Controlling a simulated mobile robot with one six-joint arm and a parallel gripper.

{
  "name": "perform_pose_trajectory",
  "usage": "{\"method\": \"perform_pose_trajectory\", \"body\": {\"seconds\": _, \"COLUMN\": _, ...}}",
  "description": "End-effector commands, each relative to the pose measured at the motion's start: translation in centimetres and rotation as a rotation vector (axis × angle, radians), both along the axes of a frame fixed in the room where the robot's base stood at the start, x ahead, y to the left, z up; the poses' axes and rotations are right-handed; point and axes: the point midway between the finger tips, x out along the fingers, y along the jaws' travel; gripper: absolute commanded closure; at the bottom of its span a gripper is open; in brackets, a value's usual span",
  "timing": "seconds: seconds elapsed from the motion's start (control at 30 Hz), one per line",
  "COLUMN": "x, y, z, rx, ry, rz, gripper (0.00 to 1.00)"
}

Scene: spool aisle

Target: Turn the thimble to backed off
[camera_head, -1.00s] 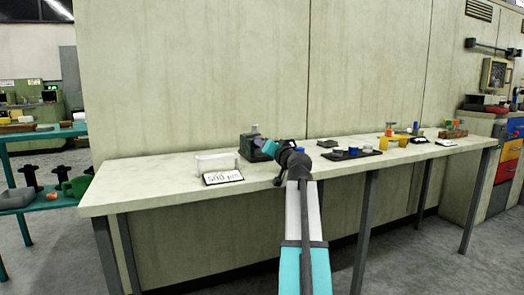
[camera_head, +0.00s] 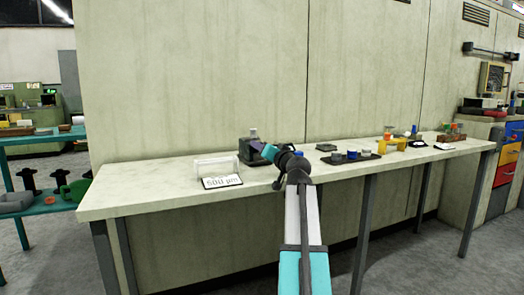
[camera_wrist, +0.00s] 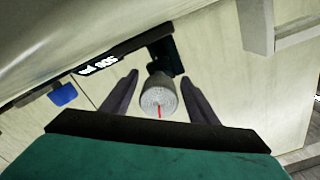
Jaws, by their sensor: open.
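The thimble (camera_wrist: 158,100) is a grey ribbed cylinder with a red line on its end face, in the middle of the wrist view. It joins a dark body behind it (camera_wrist: 163,58). My gripper (camera_wrist: 158,92) is open, with one dark finger on each side of the thimble and visible gaps between. In the head view, my gripper (camera_head: 268,152) is at the dark device (camera_head: 250,149) on the bench and hides the thimble.
To the right are a dark tray with small round parts (camera_head: 362,158) and a yellow holder (camera_head: 392,146). A wall stands close behind the bench.

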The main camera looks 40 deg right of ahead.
Motion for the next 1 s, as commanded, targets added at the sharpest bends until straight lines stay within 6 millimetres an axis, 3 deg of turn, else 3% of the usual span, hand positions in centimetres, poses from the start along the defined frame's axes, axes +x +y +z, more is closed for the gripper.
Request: {"method": "perform_pose_trajectory", "body": {"seconds": 1.0, "x": -8.6, "y": 3.7, "z": 0.1, "rx": -0.001, "ry": 0.0, "rz": -0.001, "gripper": 0.46}}
